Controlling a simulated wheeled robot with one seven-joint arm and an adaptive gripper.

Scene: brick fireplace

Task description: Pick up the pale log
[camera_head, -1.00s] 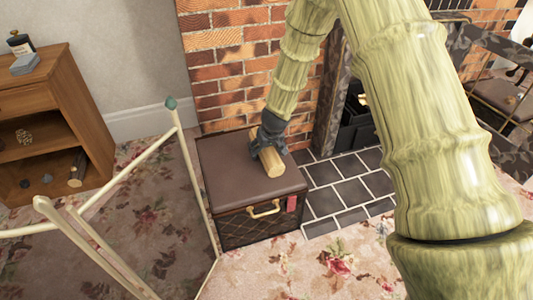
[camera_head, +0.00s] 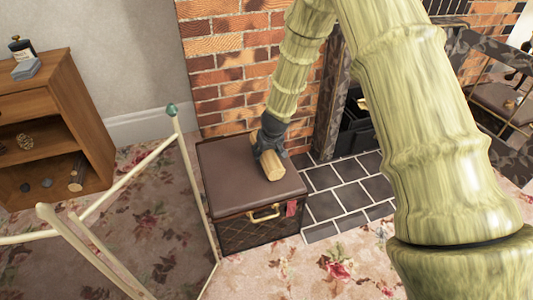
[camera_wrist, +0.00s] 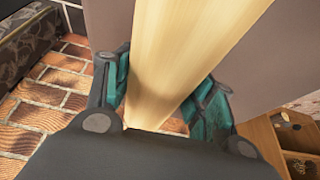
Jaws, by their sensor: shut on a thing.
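The pale log (camera_head: 272,170) is over the brown lid of a trunk (camera_head: 232,178) beside the brick wall. My gripper (camera_head: 268,145) is shut on the log from above, with its front end sticking out toward the camera. In the wrist view, the log (camera_wrist: 185,50) runs between the two teal finger pads of my gripper (camera_wrist: 165,100). The head view does not clearly show whether the log touches the lid.
A pale pole frame (camera_head: 130,172) stands left of the trunk. Dark hearth tiles (camera_head: 340,190) and the fireplace lie to the right.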

